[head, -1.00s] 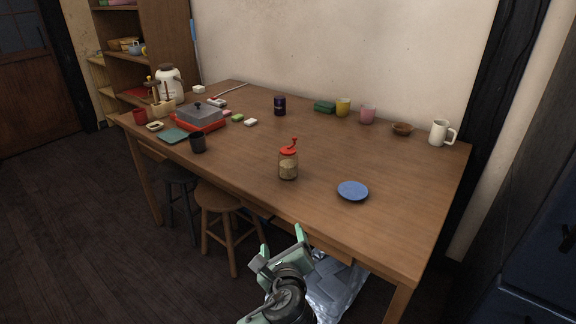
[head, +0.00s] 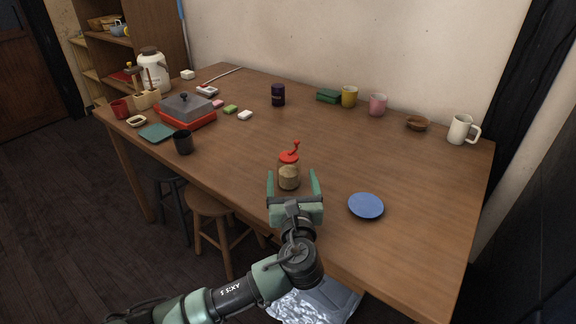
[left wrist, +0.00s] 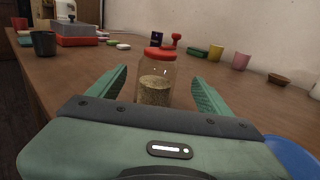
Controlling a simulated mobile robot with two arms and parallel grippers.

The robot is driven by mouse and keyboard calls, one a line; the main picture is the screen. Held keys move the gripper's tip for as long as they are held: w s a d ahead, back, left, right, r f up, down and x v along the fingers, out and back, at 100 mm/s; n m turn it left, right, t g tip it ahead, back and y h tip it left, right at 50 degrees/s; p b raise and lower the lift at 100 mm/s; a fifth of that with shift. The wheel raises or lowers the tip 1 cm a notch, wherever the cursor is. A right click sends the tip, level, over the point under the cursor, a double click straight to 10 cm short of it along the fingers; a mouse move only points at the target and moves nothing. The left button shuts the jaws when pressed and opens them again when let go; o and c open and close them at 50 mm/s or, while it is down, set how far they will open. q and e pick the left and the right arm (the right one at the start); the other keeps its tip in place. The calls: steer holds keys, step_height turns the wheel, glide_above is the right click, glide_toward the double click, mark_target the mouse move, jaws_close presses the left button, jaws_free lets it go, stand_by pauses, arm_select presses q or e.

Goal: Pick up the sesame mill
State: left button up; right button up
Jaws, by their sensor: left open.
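The sesame mill (head: 289,176) is a clear jar of tan seeds with a red lid and a red crank. It stands upright near the front edge of the wooden table. My left gripper (head: 293,184) is open and level with it, with one green finger on each side in the head view. In the left wrist view the mill (left wrist: 155,84) stands ahead, between the open fingers (left wrist: 160,88) as seen from there. I cannot tell how deep it is between them. The jar's lower part is hidden by the gripper body in the wrist view.
A blue plate (head: 366,206) lies just right of the gripper. A black cup (head: 183,143) and a red-based grill (head: 186,112) stand to the left. Several cups, a bowl (head: 417,123) and a purple tin (head: 278,94) stand further back. The table around the mill is clear.

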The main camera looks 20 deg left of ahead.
mark_target(289, 161)
arm_select(q)
steer(key=shift+w+a+r, duration=0.25)
steer(key=shift+w+a, duration=0.05)
steer(key=shift+w, duration=0.3)
steer(key=b+x, duration=0.1)
steer(key=x, duration=0.4)
steer(key=shift+s+a+r, duration=0.1)
steer(key=c, duration=1.7)
arm_select(e)
step_height(289, 161, up, 5)
steer(key=shift+w+d+f, duration=0.1)
steer(key=shift+w, duration=0.05)
arm_select(q)
steer(key=shift+r, duration=0.1)
